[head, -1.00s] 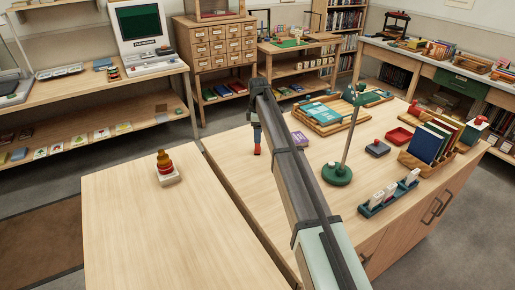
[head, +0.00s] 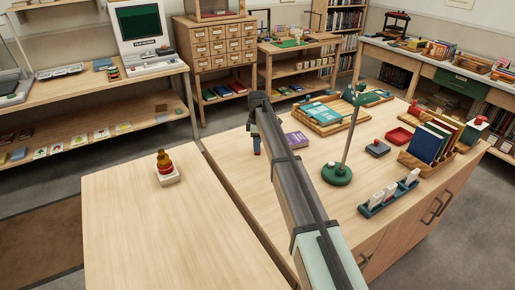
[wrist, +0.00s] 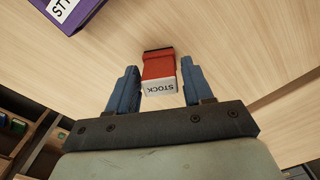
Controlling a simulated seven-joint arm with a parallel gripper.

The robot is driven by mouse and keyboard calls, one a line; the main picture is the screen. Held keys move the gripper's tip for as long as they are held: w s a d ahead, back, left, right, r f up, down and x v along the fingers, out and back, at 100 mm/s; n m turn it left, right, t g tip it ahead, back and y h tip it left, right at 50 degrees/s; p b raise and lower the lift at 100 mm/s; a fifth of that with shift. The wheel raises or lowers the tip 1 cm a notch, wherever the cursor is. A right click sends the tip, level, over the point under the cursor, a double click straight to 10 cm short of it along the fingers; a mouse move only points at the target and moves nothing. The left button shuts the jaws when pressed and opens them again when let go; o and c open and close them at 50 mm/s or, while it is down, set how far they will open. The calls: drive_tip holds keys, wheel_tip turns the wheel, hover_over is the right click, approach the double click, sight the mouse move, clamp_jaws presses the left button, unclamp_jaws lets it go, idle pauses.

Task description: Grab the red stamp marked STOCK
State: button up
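The red stamp (wrist: 158,66) stands on the wooden table, its white end marked STOCK facing the camera in the wrist view. My gripper (wrist: 160,68) is open, with one blue finger on each side of the stamp. A narrow gap shows between the stamp and each finger, so it does not look clamped. In the head view my gripper (head: 256,146) is low over the left edge of the right-hand table, and it and the arm mostly hide the stamp.
A purple box (head: 296,139) lies close right of my gripper. Farther right are a green lamp base (head: 337,174), a wooden tray (head: 322,128), a dark ink pad (head: 377,148) and a book rack (head: 418,163).

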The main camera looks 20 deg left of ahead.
drive_tip(key=c, duration=0.7)
drive_tip(key=shift+c, duration=0.3)
drive_tip(key=shift+r, duration=0.1)
